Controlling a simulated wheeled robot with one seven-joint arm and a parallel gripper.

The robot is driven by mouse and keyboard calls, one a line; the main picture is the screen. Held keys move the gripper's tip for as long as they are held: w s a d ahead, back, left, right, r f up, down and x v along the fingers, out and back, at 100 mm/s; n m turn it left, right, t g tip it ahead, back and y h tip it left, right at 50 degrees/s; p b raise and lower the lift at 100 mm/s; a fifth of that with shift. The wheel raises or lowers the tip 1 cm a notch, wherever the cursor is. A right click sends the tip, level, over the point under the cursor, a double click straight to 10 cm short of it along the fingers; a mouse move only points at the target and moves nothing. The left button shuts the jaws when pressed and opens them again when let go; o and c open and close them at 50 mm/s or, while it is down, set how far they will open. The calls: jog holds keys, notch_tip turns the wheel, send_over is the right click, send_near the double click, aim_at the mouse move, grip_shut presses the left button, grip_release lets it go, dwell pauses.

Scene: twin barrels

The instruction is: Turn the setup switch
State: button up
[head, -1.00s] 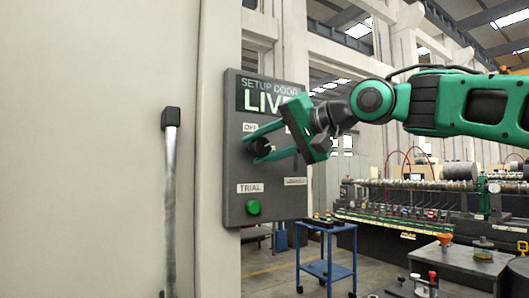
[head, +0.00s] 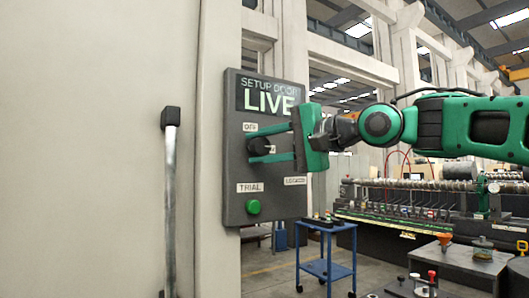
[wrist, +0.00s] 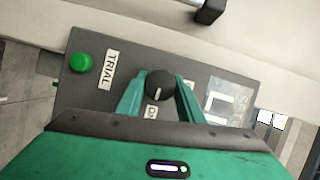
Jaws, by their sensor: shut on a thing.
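The setup switch is a round black knob (head: 256,147) on a dark control panel (head: 236,172) fixed to the pale wall. My green gripper (head: 262,148) reaches in from the right with its two fingers around the knob, nearly level in the head view. In the wrist view the knob (wrist: 160,82) sits between the fingertips of my gripper (wrist: 160,88). A white mark on the knob points down in that view, toward a partly hidden label. The panel display (head: 268,98) reads "SETUP DOOR LIVE". An "OFF" label (head: 250,127) is above the knob.
A green button (head: 253,207) sits low on the panel under a "TRIAL" label (head: 250,188). A vertical metal bar (head: 170,200) stands out left of the panel. A blue cart (head: 327,262) stands behind, lower right.

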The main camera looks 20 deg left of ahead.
jog(key=shift+w+d, duration=0.15)
jog(key=shift+w, duration=0.1)
jog(key=o, duration=1)
jog(key=shift+w+f, duration=0.1)
jog(key=shift+o, duration=0.2)
jog(key=shift+s, duration=0.2)
jog(key=v, duration=1)
jog(key=shift+d, duration=0.35)
